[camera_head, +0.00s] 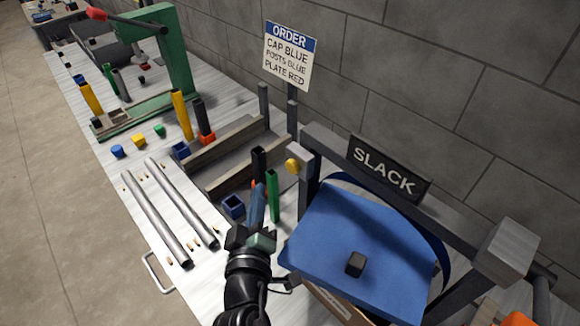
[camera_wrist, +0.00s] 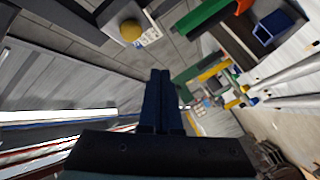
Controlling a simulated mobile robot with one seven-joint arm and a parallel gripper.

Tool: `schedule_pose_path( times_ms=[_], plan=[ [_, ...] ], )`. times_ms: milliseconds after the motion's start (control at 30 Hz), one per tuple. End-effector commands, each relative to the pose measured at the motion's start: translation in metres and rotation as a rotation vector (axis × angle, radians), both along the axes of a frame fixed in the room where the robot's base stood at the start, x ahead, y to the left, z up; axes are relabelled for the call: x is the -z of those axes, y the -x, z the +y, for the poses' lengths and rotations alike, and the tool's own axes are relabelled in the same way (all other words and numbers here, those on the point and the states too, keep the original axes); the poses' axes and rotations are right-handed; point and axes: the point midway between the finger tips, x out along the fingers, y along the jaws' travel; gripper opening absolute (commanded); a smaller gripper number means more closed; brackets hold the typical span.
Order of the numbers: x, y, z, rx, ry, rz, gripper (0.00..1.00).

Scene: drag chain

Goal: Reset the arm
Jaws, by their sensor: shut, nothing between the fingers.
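My gripper (camera_head: 259,190) is raised over the white bench, left of the blue panel. Its two dark blue fingers point up in the head view and lie together with nothing visible between them. They also show side by side in the wrist view (camera_wrist: 160,74). A green post (camera_head: 273,196) and a black post (camera_head: 258,164) stand close to the fingertips in the picture; I cannot tell the gap. The blue panel (camera_head: 335,235) with a small black knob (camera_head: 355,264) lies tilted to the right of my gripper.
A SLACK sign (camera_head: 388,168) hangs on a grey beam above the panel. Two metal rods (camera_head: 155,217) lie on the bench (camera_head: 130,203) at left. A blue open box (camera_head: 234,206) sits near my gripper. An ORDER sign (camera_head: 288,57) and a green frame (camera_head: 178,55) stand further back.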

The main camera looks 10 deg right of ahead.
Motion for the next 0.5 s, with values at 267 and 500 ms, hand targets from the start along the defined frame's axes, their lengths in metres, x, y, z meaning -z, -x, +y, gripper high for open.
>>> schedule_pose_path(
  times_ms=[267,500],
  plan=[
    [0.0,0.0,0.0,0.0,0.0,0.0,0.0],
    [-0.064,-0.015,-0.006,0.009,-0.105,-0.114,0.0]
  ],
)
